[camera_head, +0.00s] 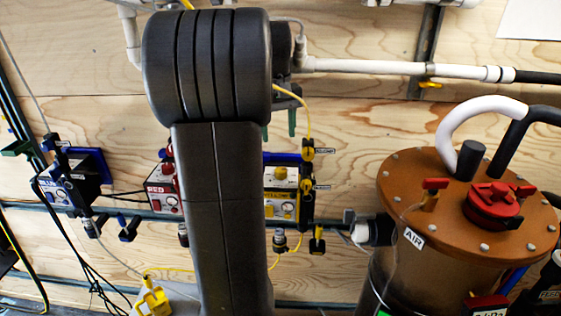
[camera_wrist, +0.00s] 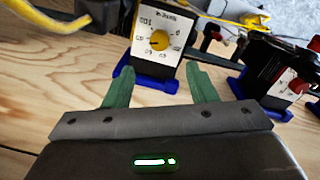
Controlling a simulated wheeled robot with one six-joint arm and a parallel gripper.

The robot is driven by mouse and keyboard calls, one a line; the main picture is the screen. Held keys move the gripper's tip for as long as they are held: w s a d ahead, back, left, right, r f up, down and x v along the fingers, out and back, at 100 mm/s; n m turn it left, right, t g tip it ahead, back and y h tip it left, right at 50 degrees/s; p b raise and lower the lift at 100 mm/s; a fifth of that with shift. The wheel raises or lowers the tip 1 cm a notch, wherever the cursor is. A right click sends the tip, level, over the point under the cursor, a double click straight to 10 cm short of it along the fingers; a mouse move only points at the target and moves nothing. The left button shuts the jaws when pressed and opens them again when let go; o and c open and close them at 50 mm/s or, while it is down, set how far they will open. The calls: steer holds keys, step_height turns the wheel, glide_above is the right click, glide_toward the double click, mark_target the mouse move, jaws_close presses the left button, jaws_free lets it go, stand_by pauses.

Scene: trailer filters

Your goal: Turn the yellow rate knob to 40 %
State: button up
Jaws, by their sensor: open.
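The yellow rate knob (camera_wrist: 159,40) sits at the middle of a white dial face with printed numbers, on a box with blue edging. Its pointer is too small to read surely. In the head view, the yellow-marked box (camera_head: 282,207) stands just right of my arm, which hides part of it. My gripper (camera_wrist: 159,68) has two green fingers, spread apart and empty. In the wrist view the fingertips lie below the knob, one to each side, apart from it. In the head view, green fingers show at my arm's right edge, above the box.
A red box (camera_head: 163,190) stands left of my arm, and a blue-edged box (camera_head: 62,190) farther left. A brown-lidded tank (camera_head: 470,190) fills the right. Yellow tubing (camera_wrist: 225,14) and a yellow cable (camera_wrist: 55,22) pass near the dial. A plywood wall lies behind.

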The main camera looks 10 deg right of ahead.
mark_target(280, 169)
steer(key=f, duration=0.7)
steer(key=f+p, duration=0.1)
steer(key=f, duration=0.3)
steer(key=shift+w+d+f, duration=0.1)
steer(key=shift+d+f, duration=0.1)
steer(key=shift+d, duration=0.05)
steer(key=c, duration=1)
